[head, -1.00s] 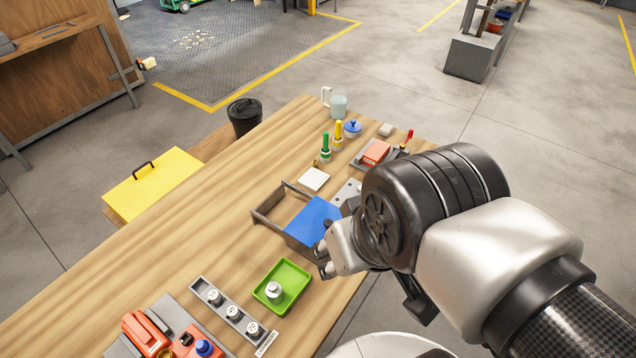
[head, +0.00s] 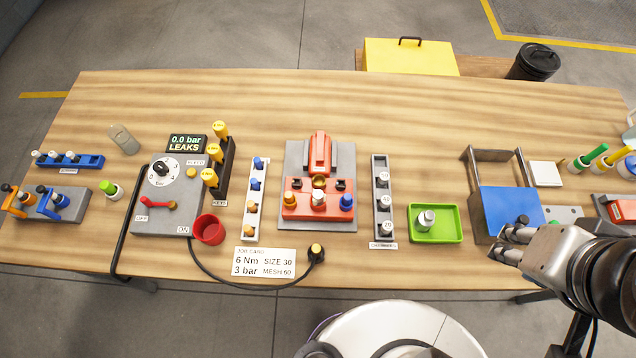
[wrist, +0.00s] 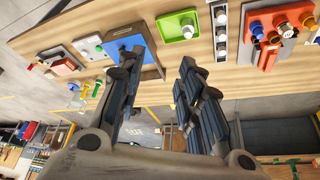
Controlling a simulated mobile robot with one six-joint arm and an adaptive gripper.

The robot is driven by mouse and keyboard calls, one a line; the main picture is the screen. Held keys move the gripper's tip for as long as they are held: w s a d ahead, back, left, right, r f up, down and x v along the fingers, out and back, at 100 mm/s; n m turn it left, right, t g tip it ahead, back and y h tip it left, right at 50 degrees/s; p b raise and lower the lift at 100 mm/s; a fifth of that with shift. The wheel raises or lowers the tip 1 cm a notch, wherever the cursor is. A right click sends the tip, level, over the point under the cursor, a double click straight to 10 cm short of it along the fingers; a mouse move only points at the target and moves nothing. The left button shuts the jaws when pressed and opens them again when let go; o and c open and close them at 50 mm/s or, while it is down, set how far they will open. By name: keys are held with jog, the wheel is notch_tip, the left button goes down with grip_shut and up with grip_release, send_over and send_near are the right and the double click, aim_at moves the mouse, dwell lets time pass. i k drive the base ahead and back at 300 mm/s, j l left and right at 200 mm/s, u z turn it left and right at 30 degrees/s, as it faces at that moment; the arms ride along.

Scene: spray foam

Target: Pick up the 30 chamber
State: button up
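A grey rack with a label reading like "CHAMBERS" (head: 377,163) stands on the table in the head view, holding three white-topped chambers: far (head: 383,178), middle (head: 384,203) and near (head: 385,228). Their numbers are too small to read surely, so I cannot tell which is 30. The rack also shows in the wrist view (wrist: 214,7). A similar silver-white piece (head: 426,219) stands in a green tray (head: 449,236). My gripper (head: 513,241) is right of the tray, by the blue-topped box. In the wrist view its fingers (wrist: 155,90) are apart and empty.
The blue-topped box (head: 508,207) with its grey frame stands beside my gripper. Left of the rack is a red fixture (head: 318,165) on a grey plate. A job card (head: 264,263) reads size 30. The table behind the rack is clear.

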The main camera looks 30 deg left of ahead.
aim_at(319, 197)
jog(key=j+u, duration=0.2)
jog(key=u, duration=1.35)
jog(key=j+z, duration=0.3)
jog(key=j, duration=0.25)
jog(key=i+j+z, duration=0.1)
jog(key=j+z, duration=0.15)
jog(key=j, duration=0.35)
